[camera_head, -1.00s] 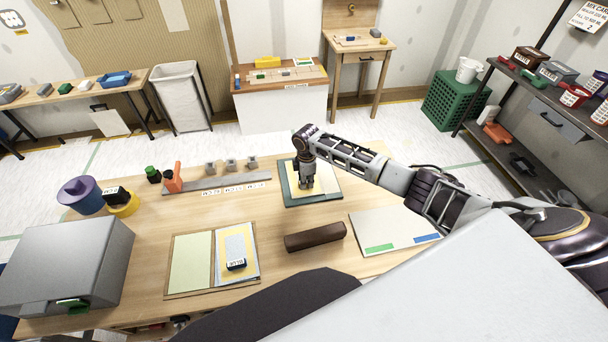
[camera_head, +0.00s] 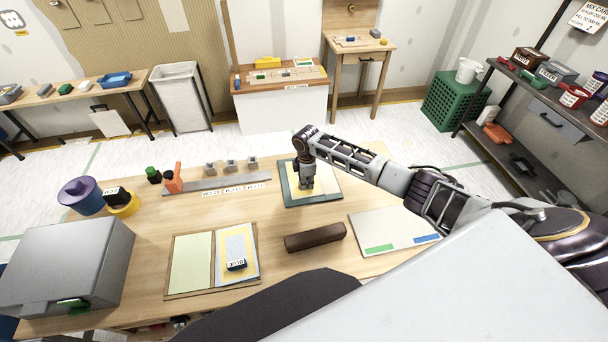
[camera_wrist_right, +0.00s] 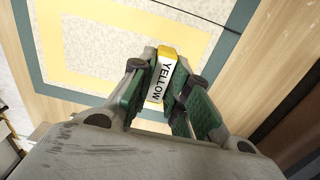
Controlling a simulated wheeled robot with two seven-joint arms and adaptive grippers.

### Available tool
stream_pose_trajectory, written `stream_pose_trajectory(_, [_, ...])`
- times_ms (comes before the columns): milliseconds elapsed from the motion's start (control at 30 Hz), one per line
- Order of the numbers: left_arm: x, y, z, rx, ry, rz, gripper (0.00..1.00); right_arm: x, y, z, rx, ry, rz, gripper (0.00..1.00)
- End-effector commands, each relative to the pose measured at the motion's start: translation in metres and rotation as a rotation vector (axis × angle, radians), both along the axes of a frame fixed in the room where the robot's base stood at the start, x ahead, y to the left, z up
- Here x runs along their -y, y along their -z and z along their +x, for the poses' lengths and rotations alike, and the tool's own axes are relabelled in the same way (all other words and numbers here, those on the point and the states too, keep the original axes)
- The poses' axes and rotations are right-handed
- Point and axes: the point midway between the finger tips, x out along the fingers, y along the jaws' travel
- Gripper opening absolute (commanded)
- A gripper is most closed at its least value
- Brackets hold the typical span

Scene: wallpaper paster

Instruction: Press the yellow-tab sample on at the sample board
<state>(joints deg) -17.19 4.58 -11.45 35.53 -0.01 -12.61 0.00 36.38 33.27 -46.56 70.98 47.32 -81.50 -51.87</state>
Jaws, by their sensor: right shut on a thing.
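My right gripper (camera_head: 306,185) is over the green-bordered board (camera_head: 331,195) at the back middle of the table. In the right wrist view, the gripper (camera_wrist_right: 165,92) is shut on a small block with a yellow end and a white label reading YELLOW, the yellow tab (camera_wrist_right: 166,60). Beneath it is a pale speckled sheet with a yellow border (camera_wrist_right: 60,75), inside the green border (camera_wrist_right: 28,50). Whether the tab touches the sheet is not clear. My left gripper is not in view.
A dark brown bar (camera_head: 315,237) lies in front of the board. A white panel with green and blue tabs (camera_head: 393,230) is at right. A grey strip with several blocks (camera_head: 215,182) lies behind.

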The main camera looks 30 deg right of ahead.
Motion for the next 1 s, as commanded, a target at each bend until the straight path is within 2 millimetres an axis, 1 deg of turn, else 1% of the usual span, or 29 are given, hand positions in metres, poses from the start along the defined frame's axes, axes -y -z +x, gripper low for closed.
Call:
stream_pose_trajectory(967, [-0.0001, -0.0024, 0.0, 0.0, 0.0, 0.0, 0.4, 0.0002, 0.0027, -0.0016, -0.003, 0.0, -0.001, 0.0])
stream_pose_trajectory(1000, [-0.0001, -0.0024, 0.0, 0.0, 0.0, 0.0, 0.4, 0.0002, 0.0027, -0.0016, -0.003, 0.0, -0.001, 0.23])
